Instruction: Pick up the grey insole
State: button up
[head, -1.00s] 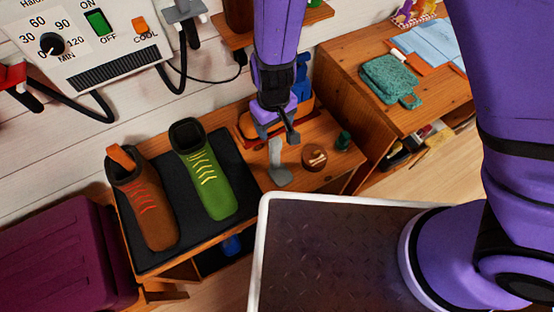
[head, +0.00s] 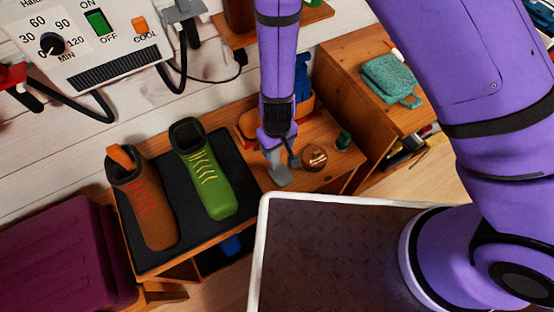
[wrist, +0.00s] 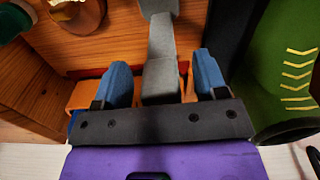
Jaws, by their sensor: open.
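The grey insole (head: 279,176) is a long, narrow, bent piece at the right part of the wooden bench, right of the green shoe. My gripper (head: 277,148) is low over its far end. In the wrist view, the insole (wrist: 162,78) runs between the two blue-padded fingers of my gripper (wrist: 163,62). The fingers stand apart on either side of it, with a visible gap at each side.
A green shoe (head: 208,180) and a brown shoe (head: 150,215) stand on a black mat (head: 180,245) to the left. A round brown tin (head: 314,157) and a small green bottle (head: 343,141) are close on the right. An orange-and-blue object (head: 303,98) is behind my gripper.

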jog(key=shift+f, duration=0.1)
grip_shut()
dwell(0.4)
